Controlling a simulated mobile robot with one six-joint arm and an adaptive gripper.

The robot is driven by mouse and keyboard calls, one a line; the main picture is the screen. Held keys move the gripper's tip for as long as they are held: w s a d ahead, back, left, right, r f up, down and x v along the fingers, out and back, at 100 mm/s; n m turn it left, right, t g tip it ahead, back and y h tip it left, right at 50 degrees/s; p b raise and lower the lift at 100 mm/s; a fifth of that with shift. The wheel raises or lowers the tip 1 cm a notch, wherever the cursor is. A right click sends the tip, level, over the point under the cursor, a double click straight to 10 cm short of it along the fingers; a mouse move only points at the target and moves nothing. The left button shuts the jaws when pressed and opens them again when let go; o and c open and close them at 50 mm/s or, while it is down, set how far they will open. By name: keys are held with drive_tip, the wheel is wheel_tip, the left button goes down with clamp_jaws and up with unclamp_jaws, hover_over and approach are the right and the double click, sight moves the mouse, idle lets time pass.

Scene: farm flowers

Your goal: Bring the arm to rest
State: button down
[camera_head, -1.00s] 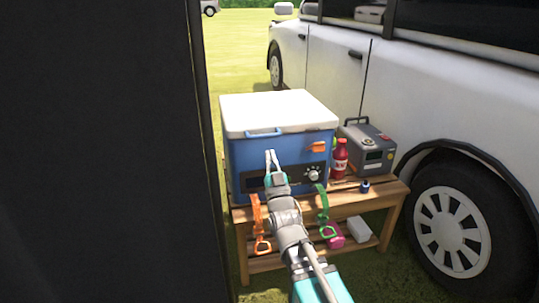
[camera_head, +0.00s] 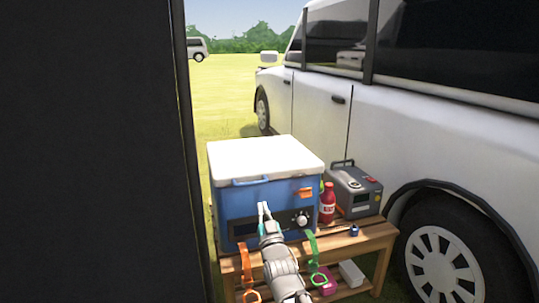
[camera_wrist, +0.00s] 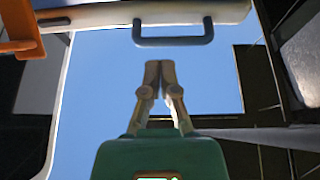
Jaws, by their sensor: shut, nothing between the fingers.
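My gripper (camera_head: 263,209) is shut with nothing between its fingers. In the head view it is in front of the blue cooler (camera_head: 228,197) with the white lid, which stands on a wooden bench. In the wrist view the closed fingers (camera_wrist: 160,66) point at the cooler's blue front (camera_wrist: 97,80), below its blue lid handle (camera_wrist: 174,41). I cannot tell whether the fingertips touch the cooler. My arm comes in from the bottom of the head view and hides part of the bench.
The wooden bench (camera_head: 345,243) also bears a red bottle (camera_head: 327,204) and a grey power box (camera_head: 354,190). Orange (camera_head: 247,268) and green (camera_head: 314,255) straps hang at its front. A white vehicle (camera_head: 400,125) stands close on the right. A dark panel (camera_head: 90,150) fills the left. Open grass lies behind.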

drive_tip(key=d+f+m+g+h+p, duration=0.1)
drive_tip(key=d+f+g+h+p, duration=0.4)
drive_tip(key=d+f+g+p, duration=0.45)
drive_tip(key=s+d+m+g+h+p, duration=0.1)
drive_tip(key=s+d+g+p, duration=0.2)
drive_tip(key=s+d+g, duration=0.4)
drive_tip(key=s+d+m+g+p, duration=0.1)
drive_tip(key=s+d+g+p, duration=0.25)
drive_tip(key=s+g, duration=0.45)
wheel_tip(320, 180, up, 36)
drive_tip(key=s+t+p, duration=0.1)
drive_tip(key=t+p, duration=0.1)
drive_tip(key=p, duration=3.4)
drive_tip(key=shift+s+a+p, duration=0.25)
drive_tip(key=shift+a+p, duration=0.05)
drive_tip(key=shift+p, duration=0.05)
